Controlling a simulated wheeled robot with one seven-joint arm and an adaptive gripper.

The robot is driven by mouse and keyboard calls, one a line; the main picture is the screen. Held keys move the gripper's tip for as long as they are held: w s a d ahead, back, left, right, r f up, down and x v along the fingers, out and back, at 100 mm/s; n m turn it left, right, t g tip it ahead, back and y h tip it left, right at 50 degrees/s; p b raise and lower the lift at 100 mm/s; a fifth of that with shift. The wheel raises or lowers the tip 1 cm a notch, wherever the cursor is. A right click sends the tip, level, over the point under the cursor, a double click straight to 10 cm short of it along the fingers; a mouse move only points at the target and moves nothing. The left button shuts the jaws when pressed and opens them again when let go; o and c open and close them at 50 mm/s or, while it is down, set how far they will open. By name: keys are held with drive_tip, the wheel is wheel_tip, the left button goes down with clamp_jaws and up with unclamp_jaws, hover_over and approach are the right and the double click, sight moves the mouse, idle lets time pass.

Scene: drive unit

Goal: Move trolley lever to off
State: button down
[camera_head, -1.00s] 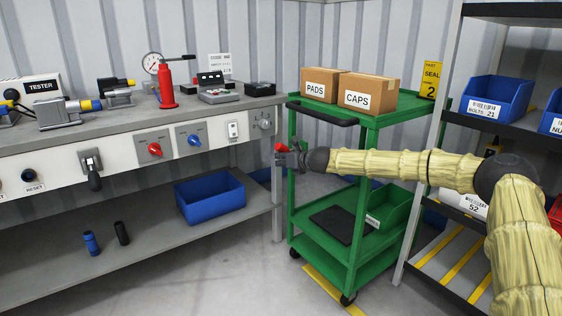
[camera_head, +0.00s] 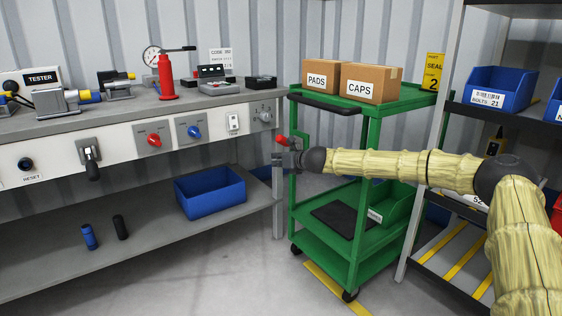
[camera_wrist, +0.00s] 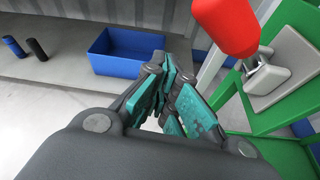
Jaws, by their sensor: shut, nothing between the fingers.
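The trolley lever has a red handle (camera_head: 282,140) and sits on the left post of the green trolley (camera_head: 350,268). In the wrist view the red handle (camera_wrist: 228,24) is at upper right, on a metal pivot (camera_wrist: 267,79) over a grey plate (camera_wrist: 292,62). My gripper (camera_head: 278,158) is shut and empty, just below the handle in the head view. In the wrist view its teal-padded fingers (camera_wrist: 172,72) are together, left of the lever and with a visible gap to it. Any markings for the lever's positions cannot be read.
A grey workbench (camera_head: 120,115) with switches and knobs stands to the left, with a blue bin (camera_head: 210,192) on its lower shelf. Boxes (camera_head: 358,84) sit on the trolley top. A shelf rack (camera_head: 465,118) stands at right. Floor in front is clear.

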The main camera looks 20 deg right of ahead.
drive_tip(key=d+f+p+v, duration=0.1)
drive_tip(key=p+v, duration=0.2)
drive_tip(key=v, duration=0.6)
drive_tip(key=shift+s+d, duration=0.2)
drive_tip(key=shift+s, duration=0.15)
drive_tip(key=shift+a, duration=0.1)
